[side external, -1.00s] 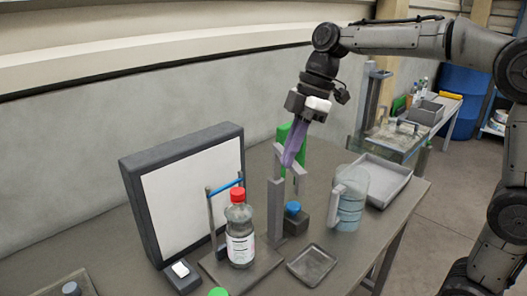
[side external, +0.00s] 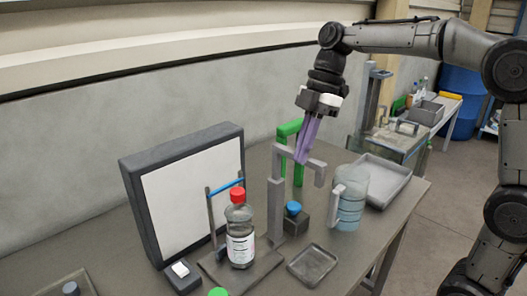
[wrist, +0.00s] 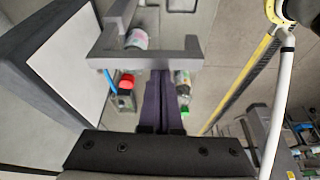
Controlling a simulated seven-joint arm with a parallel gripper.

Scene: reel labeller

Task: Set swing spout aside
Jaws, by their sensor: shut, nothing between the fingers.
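The swing spout (side external: 305,160) is a light grey arm on an upright post, with a short down-turned end at its right. My gripper (side external: 301,161) is shut, with purple fingers and nothing held. Its fingertips are right at the spout arm, close to or touching its side; I cannot tell exact contact. In the wrist view the spout (wrist: 145,56) is a grey bent bar across the shut fingers' tips (wrist: 161,72). A small dark block with a blue cap (side external: 294,208) stands below, left of the spout's end.
A green frame (side external: 289,128) stands just behind the spout. A red-capped bottle (side external: 239,232) stands at a white backlit panel (side external: 195,200). A clear jug (side external: 351,198) and grey tray (side external: 384,178) are to the right. A small dark tray (side external: 313,264) lies in front.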

